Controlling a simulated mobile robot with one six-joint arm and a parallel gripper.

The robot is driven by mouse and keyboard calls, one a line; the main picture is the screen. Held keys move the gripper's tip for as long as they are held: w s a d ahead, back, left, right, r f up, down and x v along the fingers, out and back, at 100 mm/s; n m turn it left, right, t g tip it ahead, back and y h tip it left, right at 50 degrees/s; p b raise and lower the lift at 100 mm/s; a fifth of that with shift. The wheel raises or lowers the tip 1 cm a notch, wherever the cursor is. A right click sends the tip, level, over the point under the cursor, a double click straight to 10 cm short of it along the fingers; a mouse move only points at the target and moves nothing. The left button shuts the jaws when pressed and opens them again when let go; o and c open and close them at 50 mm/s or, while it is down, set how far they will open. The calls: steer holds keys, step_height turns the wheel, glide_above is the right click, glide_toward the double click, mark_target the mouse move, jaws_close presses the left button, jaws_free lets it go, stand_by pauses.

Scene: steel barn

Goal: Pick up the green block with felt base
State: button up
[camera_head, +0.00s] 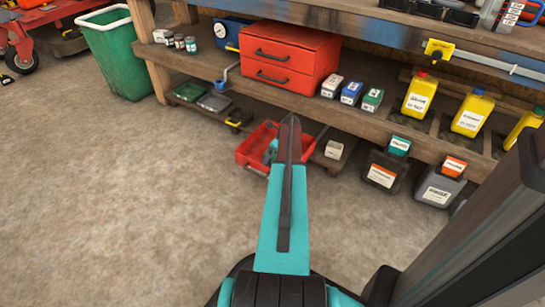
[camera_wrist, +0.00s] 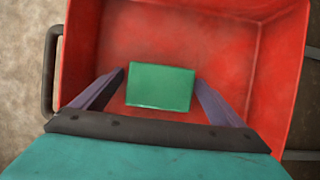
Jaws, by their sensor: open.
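The green block (camera_wrist: 160,86) lies on the floor of an open red bin in the wrist view. Its plain green top faces up; a felt base cannot be seen. My gripper (camera_wrist: 161,77) is open, with one dark finger to the left of the block and one to the right. The block sits between the fingers, with a narrow gap on each side. In the head view my arm hides part of the red bin (camera_head: 250,147), and I cannot make out the block there.
The bin's red walls (camera_wrist: 85,40) rise around block and fingers, with a dark handle at left. In the head view a wooden workbench (camera_head: 210,60) stands behind, holding a red drawer box (camera_head: 290,58) and several yellow bottles (camera_head: 420,95).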

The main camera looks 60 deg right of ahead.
steer(key=c, duration=1.2)
steer(key=shift+c, duration=0.2)
step_height(320, 180, up, 10)
steer(key=p, duration=0.4)
